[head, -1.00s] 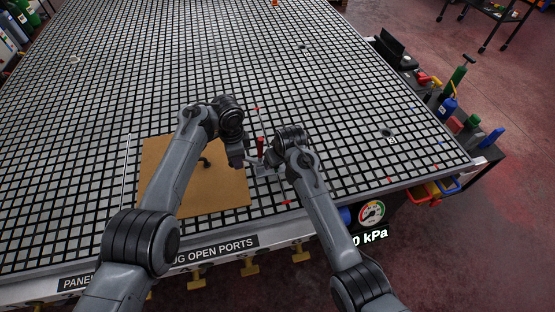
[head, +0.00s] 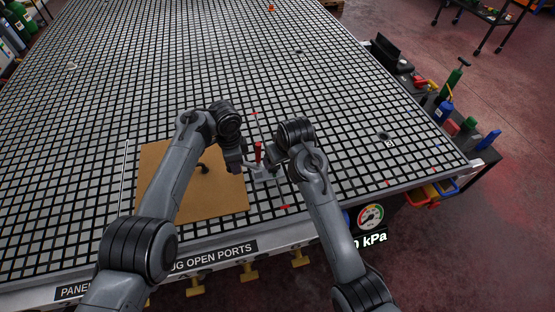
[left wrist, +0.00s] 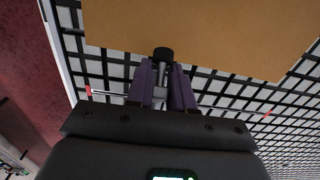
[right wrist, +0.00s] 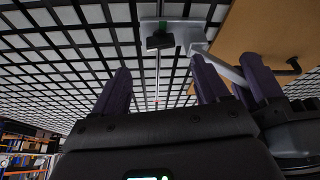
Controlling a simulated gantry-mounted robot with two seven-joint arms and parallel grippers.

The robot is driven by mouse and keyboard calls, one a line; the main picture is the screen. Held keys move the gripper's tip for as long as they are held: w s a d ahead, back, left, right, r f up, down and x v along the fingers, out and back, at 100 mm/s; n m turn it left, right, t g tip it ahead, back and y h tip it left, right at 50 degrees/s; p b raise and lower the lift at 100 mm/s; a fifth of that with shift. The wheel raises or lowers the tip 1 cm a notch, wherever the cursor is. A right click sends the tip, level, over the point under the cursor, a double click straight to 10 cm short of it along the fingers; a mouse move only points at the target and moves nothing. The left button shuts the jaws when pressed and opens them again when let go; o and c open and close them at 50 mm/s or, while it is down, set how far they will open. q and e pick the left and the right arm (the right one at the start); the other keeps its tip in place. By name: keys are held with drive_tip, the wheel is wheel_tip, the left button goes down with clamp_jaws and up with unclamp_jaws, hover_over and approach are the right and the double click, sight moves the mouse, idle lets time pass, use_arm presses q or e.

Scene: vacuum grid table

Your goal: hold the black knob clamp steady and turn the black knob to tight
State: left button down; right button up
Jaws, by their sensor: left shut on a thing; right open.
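The clamp stands at the right edge of the tan board. Its pale metal base (right wrist: 197,30) and slanted silver arm (right wrist: 226,68) show in the right wrist view. A dark knob-like part (right wrist: 160,41) with a green patch sits at the base. A red upright part (head: 258,152) shows between the grippers in the head view. My left gripper (head: 240,166) is shut on a silver part of the clamp; a black end (left wrist: 163,54) shows past its purple fingertips (left wrist: 163,78). My right gripper (right wrist: 160,80) is open and empty, with the dark knob-like part ahead of its finger gap.
The tan board (head: 225,200) lies on the black-and-white grid table (head: 200,60), left of the clamp. A thin rod with red ends (left wrist: 88,90) runs across the grid near the clamp. A pressure gauge (head: 370,216) is at the front edge. The grid beyond is mostly clear.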

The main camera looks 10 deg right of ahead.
idle(0.4)
use_arm(q)
drive_tip(key=c, duration=0.9)
unclamp_jaws()
